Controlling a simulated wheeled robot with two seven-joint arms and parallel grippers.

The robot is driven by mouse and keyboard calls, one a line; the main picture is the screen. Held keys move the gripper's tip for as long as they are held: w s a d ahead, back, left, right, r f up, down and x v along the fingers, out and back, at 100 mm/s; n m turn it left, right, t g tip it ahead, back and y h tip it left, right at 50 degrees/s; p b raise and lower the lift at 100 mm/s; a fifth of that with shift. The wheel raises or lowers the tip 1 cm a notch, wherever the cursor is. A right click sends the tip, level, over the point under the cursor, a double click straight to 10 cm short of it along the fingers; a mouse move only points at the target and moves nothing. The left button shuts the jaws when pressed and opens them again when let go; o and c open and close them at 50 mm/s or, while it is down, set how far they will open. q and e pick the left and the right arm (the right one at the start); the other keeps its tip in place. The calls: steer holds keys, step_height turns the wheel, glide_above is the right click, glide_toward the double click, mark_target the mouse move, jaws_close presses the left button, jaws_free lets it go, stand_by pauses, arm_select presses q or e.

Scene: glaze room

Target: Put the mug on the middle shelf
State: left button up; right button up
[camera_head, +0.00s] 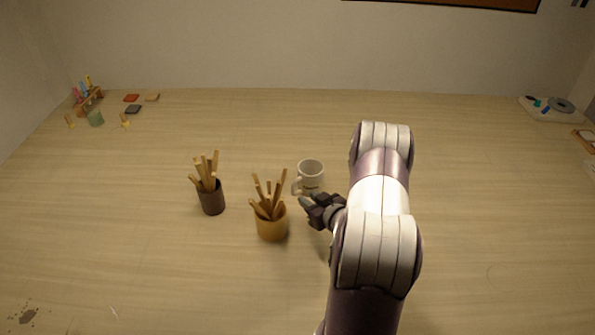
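A white mug (312,174) stands upright on the wooden table near the middle of the head view, its handle toward the left. My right gripper (310,206) is just in front of the mug, at its lower side; I cannot tell whether it touches the mug. The fingers are small and dark here, and their opening is not clear. My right arm comes in from the bottom and hides the table to the right of the mug. My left gripper is not in view. No shelf shows in this view.
A tan cup of wooden sticks (272,228) stands close to the left of my gripper. A dark cup of sticks (211,200) is farther left. Small tools and tiles lie at the back left. A white tray (548,113) is at the far right. The table's back middle is clear.

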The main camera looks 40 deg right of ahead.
mark_target(294, 190)
steer(key=shift+w+d+f+p, duration=0.2)
steer(key=shift+w+f+p, duration=0.15)
steer(key=shift+w, duration=0.25)
steer(key=p+x, duration=0.1)
steer(key=x, duration=0.2)
steer(key=p+x, duration=0.1)
steer(key=x, duration=0.2)
steer(key=shift+w+a+f, duration=0.1)
steer(key=shift+w+a, duration=0.05)
steer(key=shift+w, duration=0.25)
steer(key=shift+w+f, duration=0.15)
steer(key=shift+w, duration=0.15)
jaws_close()
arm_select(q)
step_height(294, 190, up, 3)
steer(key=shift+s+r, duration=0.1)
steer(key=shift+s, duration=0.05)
